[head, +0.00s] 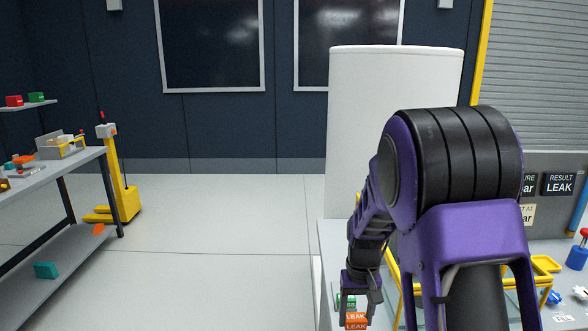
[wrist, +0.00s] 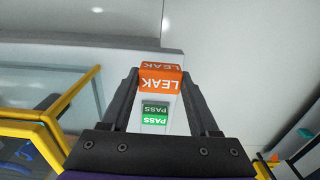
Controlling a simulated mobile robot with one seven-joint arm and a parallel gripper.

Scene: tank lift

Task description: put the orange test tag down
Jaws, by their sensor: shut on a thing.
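The orange test tag (head: 356,321), lettered LEAK, is between the fingers of my gripper (head: 358,304) low in the head view. In the wrist view the orange tag (wrist: 161,80) sits at the fingertips of my gripper (wrist: 161,73), with a finger against each side. A green tag lettered PASS (wrist: 155,116) stands on the pale surface, seen between my fingers and apart from them. It also shows behind the orange tag in the head view (head: 347,301). I cannot tell whether the orange tag touches the surface.
A yellow-framed clear-sided case (wrist: 45,125) is to the left in the wrist view. A tall white tank (head: 380,120) stands behind my arm. A panel reading RESULT LEAK (head: 559,184) is at right. A grey workbench (head: 85,162) with parts is at far left; open floor lies between.

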